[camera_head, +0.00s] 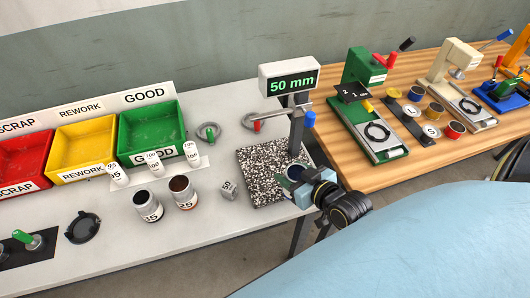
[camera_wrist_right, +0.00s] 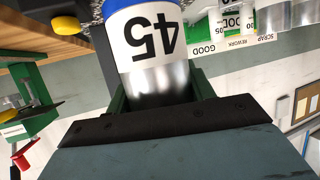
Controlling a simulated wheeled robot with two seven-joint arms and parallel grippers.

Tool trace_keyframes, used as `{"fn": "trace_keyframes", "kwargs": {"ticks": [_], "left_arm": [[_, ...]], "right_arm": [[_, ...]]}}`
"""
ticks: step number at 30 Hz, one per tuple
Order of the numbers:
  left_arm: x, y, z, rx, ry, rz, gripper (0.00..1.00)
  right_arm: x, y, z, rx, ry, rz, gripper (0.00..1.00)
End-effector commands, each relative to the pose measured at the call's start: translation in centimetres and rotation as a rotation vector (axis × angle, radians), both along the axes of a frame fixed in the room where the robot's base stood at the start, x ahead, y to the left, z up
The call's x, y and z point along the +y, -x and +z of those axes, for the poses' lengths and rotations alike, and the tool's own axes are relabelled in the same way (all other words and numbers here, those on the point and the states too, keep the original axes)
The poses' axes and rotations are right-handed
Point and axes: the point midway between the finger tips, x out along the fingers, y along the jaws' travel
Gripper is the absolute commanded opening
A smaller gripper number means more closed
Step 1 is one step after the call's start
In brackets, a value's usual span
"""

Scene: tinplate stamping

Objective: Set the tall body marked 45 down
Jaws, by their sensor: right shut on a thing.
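The tall body marked 45 (camera_wrist_right: 152,42) fills the top of the right wrist view. It is a silver cylinder with a white label and a blue end band. My right gripper (camera_head: 306,182) is shut on it, with a finger on each side. In the head view the body (camera_head: 295,172) is partly hidden by the gripper. It is at the right front edge of the speckled plate (camera_head: 262,190), beside the gauge post. I cannot tell whether its base touches the plate. My left gripper is not in view.
The gauge display (camera_head: 291,82) reads 50 mm, and its arm reaches left from the post. A small marked block (camera_head: 228,189) and two cans (camera_head: 182,192) stand left of the plate. Green (camera_head: 178,105), yellow and red bins stand farther left. Wooden table (camera_head: 395,178) with presses is right.

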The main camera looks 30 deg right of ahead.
Motion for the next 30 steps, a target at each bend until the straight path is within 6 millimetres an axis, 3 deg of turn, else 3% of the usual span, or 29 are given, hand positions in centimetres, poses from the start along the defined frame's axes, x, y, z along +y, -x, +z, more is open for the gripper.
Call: {"fn": "trace_keyframes", "kwargs": {"ticks": [6, 12, 21, 24, 30], "left_arm": [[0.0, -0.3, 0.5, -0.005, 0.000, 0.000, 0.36], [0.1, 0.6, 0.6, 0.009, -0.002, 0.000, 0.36], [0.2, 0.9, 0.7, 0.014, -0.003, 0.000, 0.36], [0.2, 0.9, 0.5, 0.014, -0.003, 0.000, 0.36], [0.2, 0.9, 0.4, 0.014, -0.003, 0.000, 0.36]], "right_arm": [[0.5, -5.9, 0.2, -0.004, -0.001, 0.000, 0.31], [0.9, -10.1, 0.2, -0.002, 0.000, 0.001, 0.31], [1.1, -12.9, 0.1, 0.000, -0.001, 0.002, 0.31], [1.0, -12.5, -2.1, 0.005, 0.000, 0.000, 0.31], [1.0, -12.6, -3.5, 0.000, 0.001, 0.002, 0.31]]}}
